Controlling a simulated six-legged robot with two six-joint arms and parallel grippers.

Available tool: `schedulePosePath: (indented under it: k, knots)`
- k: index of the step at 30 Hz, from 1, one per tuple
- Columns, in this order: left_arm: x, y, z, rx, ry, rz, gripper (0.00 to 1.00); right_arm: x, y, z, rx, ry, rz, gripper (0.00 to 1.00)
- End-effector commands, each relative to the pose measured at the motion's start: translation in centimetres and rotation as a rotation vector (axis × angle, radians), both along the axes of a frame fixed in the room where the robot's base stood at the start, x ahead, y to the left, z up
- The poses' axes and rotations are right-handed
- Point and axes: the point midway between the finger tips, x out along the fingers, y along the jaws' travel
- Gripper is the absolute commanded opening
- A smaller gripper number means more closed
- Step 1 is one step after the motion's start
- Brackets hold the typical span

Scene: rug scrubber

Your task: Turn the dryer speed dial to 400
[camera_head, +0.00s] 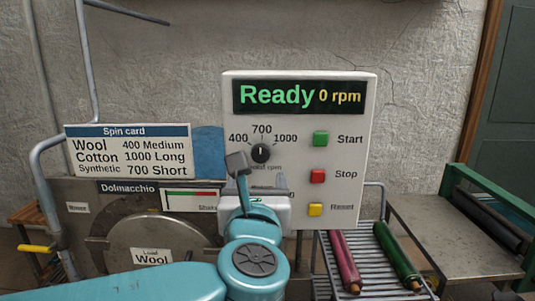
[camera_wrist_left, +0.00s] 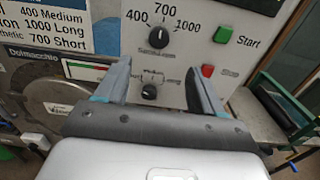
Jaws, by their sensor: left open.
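The black speed dial (camera_head: 261,153) is on the white control panel (camera_head: 359,180), under the labels 400, 700 and 1000. Its white mark points up, toward 700; the dial also shows in the left wrist view (camera_wrist_left: 159,33). My left gripper (camera_head: 240,168) is open and empty, just in front of and below the speed dial. In the left wrist view its two fingers (camera_wrist_left: 160,78) stand apart, with a second, lower dial (camera_wrist_left: 149,91) seen between them. The arm partly hides this lower dial's area in the head view. My right gripper is not in view.
The display (camera_head: 300,96) reads "Ready 0 rpm". Green Start (camera_head: 320,138), red Stop (camera_head: 317,176) and yellow Reset (camera_head: 315,210) buttons are right of the dial. A spin card (camera_head: 128,152) stands left. A rack with rollers (camera_head: 398,256) is at lower right.

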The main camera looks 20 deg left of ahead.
Motion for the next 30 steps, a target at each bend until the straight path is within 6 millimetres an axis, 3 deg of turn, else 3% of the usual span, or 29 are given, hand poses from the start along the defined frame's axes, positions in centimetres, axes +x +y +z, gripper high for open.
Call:
schedulePosePath:
  k: [9, 15, 21, 30]
  knots:
    - [7.5, 2.4, 0.2, 0.000, 0.005, 0.003, 0.68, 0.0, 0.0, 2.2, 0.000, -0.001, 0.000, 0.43]
    - [11.3, 3.2, 0.1, 0.000, 0.005, -0.001, 0.68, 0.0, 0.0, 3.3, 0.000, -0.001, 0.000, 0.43]
    - [13.1, 3.5, 0.0, -0.001, 0.004, -0.003, 0.68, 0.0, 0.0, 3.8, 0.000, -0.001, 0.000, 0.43]
    - [13.3, 3.4, -0.1, -0.002, 0.003, -0.004, 0.68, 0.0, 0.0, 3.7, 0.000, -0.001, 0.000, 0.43]
